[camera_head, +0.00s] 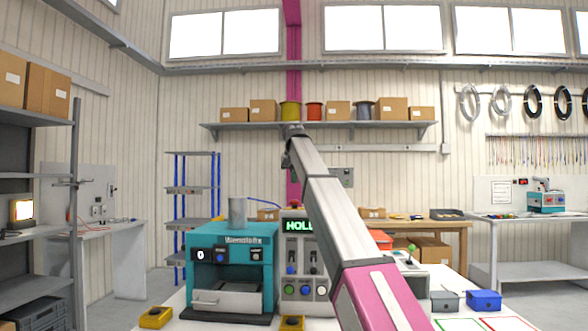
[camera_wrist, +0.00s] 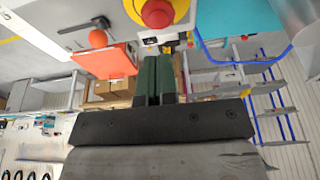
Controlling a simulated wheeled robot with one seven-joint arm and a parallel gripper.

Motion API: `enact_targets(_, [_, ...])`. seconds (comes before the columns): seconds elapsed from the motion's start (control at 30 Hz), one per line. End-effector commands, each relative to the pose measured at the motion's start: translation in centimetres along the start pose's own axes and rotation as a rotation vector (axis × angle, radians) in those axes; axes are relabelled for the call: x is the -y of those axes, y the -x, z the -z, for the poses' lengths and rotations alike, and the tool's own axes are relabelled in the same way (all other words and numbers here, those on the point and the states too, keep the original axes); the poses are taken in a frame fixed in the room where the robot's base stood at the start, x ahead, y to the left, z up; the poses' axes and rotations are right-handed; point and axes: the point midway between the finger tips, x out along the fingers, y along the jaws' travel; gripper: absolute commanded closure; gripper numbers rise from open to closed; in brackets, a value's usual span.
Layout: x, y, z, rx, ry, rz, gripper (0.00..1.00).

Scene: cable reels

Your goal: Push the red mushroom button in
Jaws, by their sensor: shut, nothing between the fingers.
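The red mushroom button (camera_wrist: 157,12) shows at the top edge of the wrist view, partly cut off, on a round yellow base (camera_wrist: 130,8). My gripper (camera_wrist: 158,60) is shut and empty. Its dark green fingers point toward the button, and in the picture their tips lie just below it, with a visible gap. I cannot tell the depth between them. In the head view a small red spot on top of the grey control box (camera_head: 305,262) may be the button. My arm crosses in front of that box, and the gripper itself is not clear there.
A teal machine (camera_head: 262,240) stands left of the control box; it also shows in the wrist view (camera_wrist: 235,18). Yellow boxes (camera_head: 155,317) lie on the front of the white table.

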Motion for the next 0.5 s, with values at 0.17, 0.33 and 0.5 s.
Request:
enact_targets(0.17, [-0.1, -3.2, -0.5, 0.001, 0.000, 0.000, 1.00])
enact_targets(0.33, [0.0, -5.1, -1.0, 0.000, 0.000, 0.000, 1.00])
enact_targets(0.5, [0.0, -5.9, -1.1, 0.000, -0.001, 0.001, 1.00])
